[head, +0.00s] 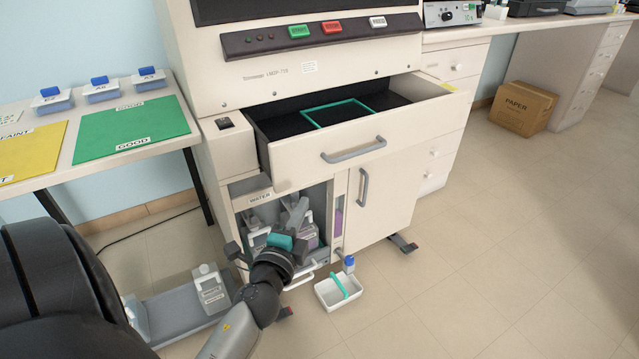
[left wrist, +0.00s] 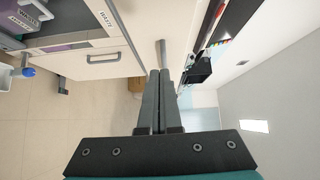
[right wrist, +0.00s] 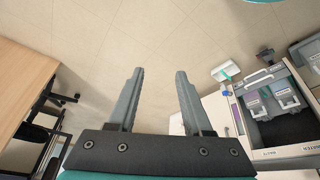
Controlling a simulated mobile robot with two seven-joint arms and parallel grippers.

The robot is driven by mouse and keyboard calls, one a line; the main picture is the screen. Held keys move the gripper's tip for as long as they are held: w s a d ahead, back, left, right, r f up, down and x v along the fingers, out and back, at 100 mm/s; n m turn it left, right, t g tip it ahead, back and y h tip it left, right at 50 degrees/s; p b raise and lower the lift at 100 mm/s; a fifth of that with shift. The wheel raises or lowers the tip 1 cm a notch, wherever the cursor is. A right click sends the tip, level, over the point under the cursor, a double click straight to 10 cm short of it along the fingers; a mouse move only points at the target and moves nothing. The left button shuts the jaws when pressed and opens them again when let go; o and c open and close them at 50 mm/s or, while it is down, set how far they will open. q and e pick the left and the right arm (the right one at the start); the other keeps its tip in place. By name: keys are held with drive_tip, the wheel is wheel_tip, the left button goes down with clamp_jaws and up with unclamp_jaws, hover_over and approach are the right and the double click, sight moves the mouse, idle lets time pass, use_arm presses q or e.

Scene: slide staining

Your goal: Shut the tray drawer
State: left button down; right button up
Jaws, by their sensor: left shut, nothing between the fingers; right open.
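The tray drawer (head: 340,138) of the stainer is pulled out, with a teal frame (head: 340,113) lying inside. Its front has a grey bar handle (head: 354,150). My left gripper (head: 298,208) is below the drawer front, left of the handle, in front of the open bottle compartment. In the left wrist view its fingers (left wrist: 160,75) are shut together and empty; a grey bar just past the tips looks like the drawer handle, but contact cannot be told. My right gripper (right wrist: 159,75) is open and empty over the floor, outside the head view.
A white basket (head: 338,291) with a teal handle stands on the floor by the cabinet. A pulled-out lower shelf (head: 180,312) holds a bottle (head: 211,288). The cabinet door (head: 380,198) is shut. A side table (head: 155,152) stands left; a wooden table (right wrist: 22,85) shows in the right wrist view.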

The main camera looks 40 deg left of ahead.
use_arm(q)
approach(312, 159)
drive_tip(key=w+d, duration=0.2)
drive_tip(key=w, duration=0.1)
drive_tip(key=w+a, duration=0.2)
drive_tip(key=a, duration=0.1)
drive_tip(key=shift+a+b, duration=0.15)
drive_tip(key=shift+b, duration=0.25)
drive_tip(key=shift+w+a, duration=0.15)
drive_tip(key=shift+a, duration=0.25)
use_arm(e)
drive_tip(key=shift+s+r+t, duration=0.1)
drive_tip(key=shift+r+t, duration=0.2)
drive_tip(key=shift+r, duration=0.9)
